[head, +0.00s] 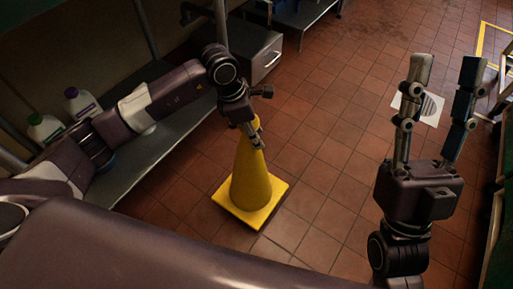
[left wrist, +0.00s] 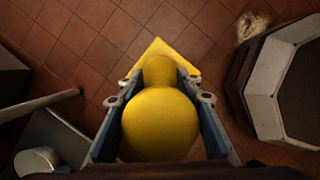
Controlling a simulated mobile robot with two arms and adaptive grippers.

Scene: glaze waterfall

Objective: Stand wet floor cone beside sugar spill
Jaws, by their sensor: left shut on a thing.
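The yellow wet floor cone (head: 250,178) stands upright with its square base low, near the floor; I cannot tell whether it touches the tiles. My left gripper (head: 255,138) is shut on its top from above. In the left wrist view the cone (left wrist: 160,125) sits between both fingers of the left gripper (left wrist: 161,98). A pale grainy patch, which looks like the sugar spill (left wrist: 252,25), lies on the floor at the upper right, apart from the cone. It does not show in the head view. My right gripper (head: 444,75) is raised, open and empty.
A low metal shelf (head: 165,150) runs along the left wall with bottles (head: 82,103) on it. A grey cabinet (head: 252,60) stands behind. A white printed sheet (head: 431,107) lies behind the right gripper. Racks stand at the right edge. The middle tiles are clear.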

